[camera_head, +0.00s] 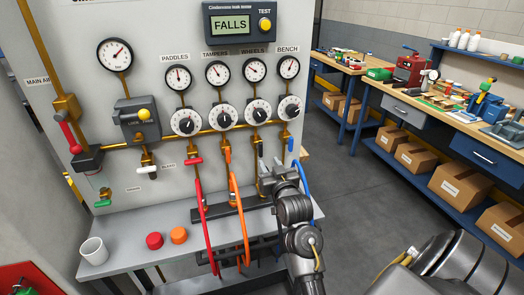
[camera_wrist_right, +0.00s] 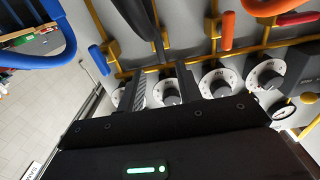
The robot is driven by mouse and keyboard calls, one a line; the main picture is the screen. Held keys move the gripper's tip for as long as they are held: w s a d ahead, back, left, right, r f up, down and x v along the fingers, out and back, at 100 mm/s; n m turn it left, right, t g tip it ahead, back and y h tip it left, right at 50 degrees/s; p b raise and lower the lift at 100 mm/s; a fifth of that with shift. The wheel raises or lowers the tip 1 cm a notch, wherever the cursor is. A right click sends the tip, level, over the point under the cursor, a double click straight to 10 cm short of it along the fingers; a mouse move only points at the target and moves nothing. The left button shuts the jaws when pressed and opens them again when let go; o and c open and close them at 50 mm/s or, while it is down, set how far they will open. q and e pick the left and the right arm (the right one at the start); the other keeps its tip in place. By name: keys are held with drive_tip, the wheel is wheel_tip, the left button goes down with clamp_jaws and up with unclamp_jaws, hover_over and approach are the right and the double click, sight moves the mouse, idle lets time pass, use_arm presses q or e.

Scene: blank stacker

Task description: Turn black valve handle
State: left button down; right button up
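The black valve handle (camera_head: 260,149) is on the third pipe from the left of the lower row, under the WHEELS dial, upright and partly hidden by my right gripper. My right gripper (camera_head: 271,168) is just below and to the right of it, close to the panel. In the right wrist view, its two fingers (camera_wrist_right: 164,88) stand apart with a gap between them, so it is open. A dark upright part (camera_wrist_right: 152,25) shows above the fingers there; whether the fingers touch the handle cannot be told. My left gripper is not in view.
A blue handle (camera_head: 290,145) is close on the right, an orange handle (camera_head: 227,155) on the left, then a red handle (camera_head: 194,161). Orange (camera_head: 239,215) and blue (camera_head: 303,182) hoses hang near my right arm. A grey shelf (camera_head: 130,250) holds a white cup (camera_head: 94,251).

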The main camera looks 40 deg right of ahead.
sight(261, 150)
drive_tip(key=p+x, duration=0.1)
drive_tip(key=x, duration=0.7)
drive_tip(key=shift+w+d+p, duration=0.15)
drive_tip(key=shift+w+p, duration=0.1)
drive_tip(key=shift+p, duration=0.05)
clamp_jaws()
